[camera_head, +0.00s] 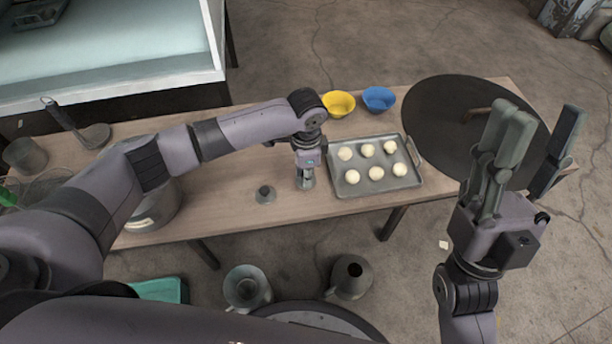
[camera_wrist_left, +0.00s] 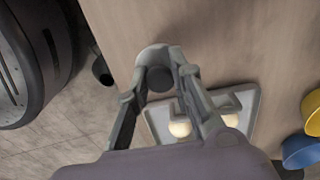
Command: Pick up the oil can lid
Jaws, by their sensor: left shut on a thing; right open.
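My left gripper (camera_head: 306,180) is over the front part of the table, left of the tray. It is shut on a small grey rounded piece (camera_wrist_left: 156,62), which I take to be the oil can lid. In the left wrist view this piece sits between the two fingertips, with a dark round patch at its middle. The fingers partly hide it in the head view. My right gripper (camera_head: 525,150) is open and empty, raised at the right.
The grey tray (camera_head: 337,188) holds several pale dough balls. Behind it are a yellow bowl (camera_head: 338,104) and a blue bowl (camera_head: 379,99). A large dark disc (camera_head: 440,120) lies at the right. A pot (camera_head: 155,210) is at the left, partly behind my arm. Metal vessels (camera_head: 351,277) stand on the floor.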

